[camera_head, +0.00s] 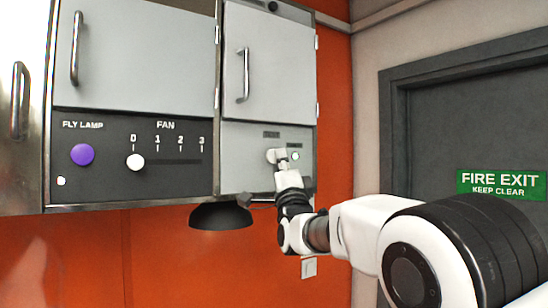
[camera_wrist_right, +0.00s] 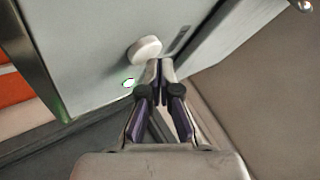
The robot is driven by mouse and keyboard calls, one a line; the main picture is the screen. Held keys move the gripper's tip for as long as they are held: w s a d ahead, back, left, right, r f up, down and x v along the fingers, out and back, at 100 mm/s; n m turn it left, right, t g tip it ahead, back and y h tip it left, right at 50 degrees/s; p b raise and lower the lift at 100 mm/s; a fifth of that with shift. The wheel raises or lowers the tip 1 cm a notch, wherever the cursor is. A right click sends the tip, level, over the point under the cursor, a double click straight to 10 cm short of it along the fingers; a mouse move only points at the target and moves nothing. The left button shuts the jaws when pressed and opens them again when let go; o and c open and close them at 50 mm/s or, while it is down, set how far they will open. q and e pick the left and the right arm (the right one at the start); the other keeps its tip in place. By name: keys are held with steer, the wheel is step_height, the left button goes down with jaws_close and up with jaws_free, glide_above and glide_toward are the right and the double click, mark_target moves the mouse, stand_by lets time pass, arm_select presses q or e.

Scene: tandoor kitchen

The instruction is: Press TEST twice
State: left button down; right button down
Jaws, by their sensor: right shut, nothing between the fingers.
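A pale round button (camera_head: 271,155) sits on the grey panel of the right-hand cabinet, under a small dark label (camera_head: 271,134) too blurred to read surely. In the right wrist view the button (camera_wrist_right: 143,50) is a white disc standing out from the panel. My right gripper (camera_head: 281,154) is shut and empty, with its fingertips right at the button's edge. In the wrist view its closed tips (camera_wrist_right: 160,64) lie beside the button; I cannot tell whether they touch it. My left gripper is out of view.
The left panel has a purple FLY LAMP button (camera_head: 82,154) and a white FAN slider knob (camera_head: 135,161) at 0. A dark dome (camera_head: 220,216) hangs below the cabinets. A FIRE EXIT door is at right.

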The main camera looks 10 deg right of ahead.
steer(key=shift+w+a, duration=0.15)
steer(key=shift+w, duration=0.3)
stand_by(0.7)
steer(key=shift+s+d+b, duration=0.2)
steer(key=shift+s+b, duration=0.6)
steer(key=shift+b, duration=0.1)
steer(key=s+b, duration=0.1)
steer(key=s+d+b, duration=0.1)
steer(key=s+b, duration=0.2)
steer(key=b, duration=0.1)
steer(key=shift+s+d, duration=0.35)
steer(key=shift+d, duration=0.05)
